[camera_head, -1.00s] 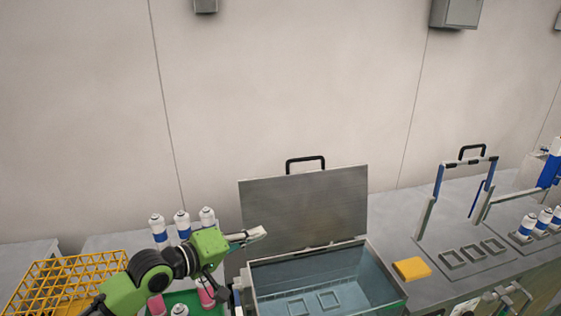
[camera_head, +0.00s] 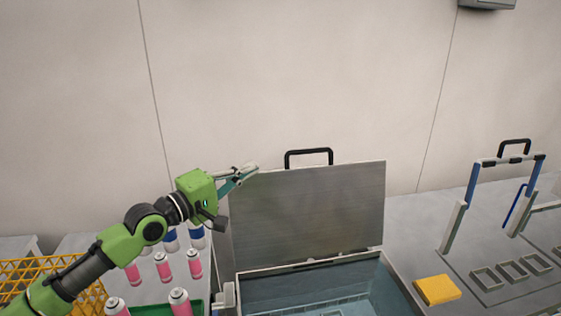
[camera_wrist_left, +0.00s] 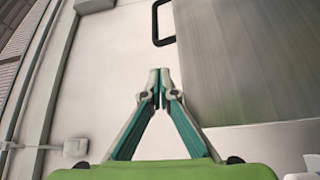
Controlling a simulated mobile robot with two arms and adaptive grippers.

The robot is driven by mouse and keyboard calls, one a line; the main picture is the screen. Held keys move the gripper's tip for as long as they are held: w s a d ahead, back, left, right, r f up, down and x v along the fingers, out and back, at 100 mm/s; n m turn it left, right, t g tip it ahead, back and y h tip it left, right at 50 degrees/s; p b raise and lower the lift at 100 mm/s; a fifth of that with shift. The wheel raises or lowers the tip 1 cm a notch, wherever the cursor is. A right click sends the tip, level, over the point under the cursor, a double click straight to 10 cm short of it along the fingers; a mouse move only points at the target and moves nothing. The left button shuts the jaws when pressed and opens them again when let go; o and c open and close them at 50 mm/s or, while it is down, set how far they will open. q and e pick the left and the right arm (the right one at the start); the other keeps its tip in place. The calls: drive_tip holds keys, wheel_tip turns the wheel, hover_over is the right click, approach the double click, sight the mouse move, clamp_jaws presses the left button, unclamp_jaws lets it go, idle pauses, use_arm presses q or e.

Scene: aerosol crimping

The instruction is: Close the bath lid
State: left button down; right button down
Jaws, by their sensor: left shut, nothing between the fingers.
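The bath lid (camera_head: 308,212) is a grey metal panel standing upright, open, at the back of the bath (camera_head: 330,290). A black handle (camera_head: 309,157) is on its top edge. My left gripper (camera_head: 252,168) is shut and empty, at the height of the lid's upper left corner. In the left wrist view my left gripper (camera_wrist_left: 160,76) points at the wall, with the lid (camera_wrist_left: 235,60) and its black handle (camera_wrist_left: 158,24) to the right of the fingertips. Whether the fingers touch the lid cannot be told. My right gripper is not in view.
Pink cans (camera_head: 163,267) and a yellow crate (camera_head: 40,272) are left of the bath. A yellow block (camera_head: 437,290) and a frame with blue posts (camera_head: 473,185) stand to the right. The wall (camera_head: 300,80) is close behind the lid.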

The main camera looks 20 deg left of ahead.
use_arm(q)
drive_tip(key=p+x, duration=0.3)
drive_tip(key=x, duration=0.6)
drive_tip(key=shift+w+d, duration=0.25)
drive_tip(key=shift+w, duration=0.05)
drive_tip(key=shift+s+d+r, duration=0.1)
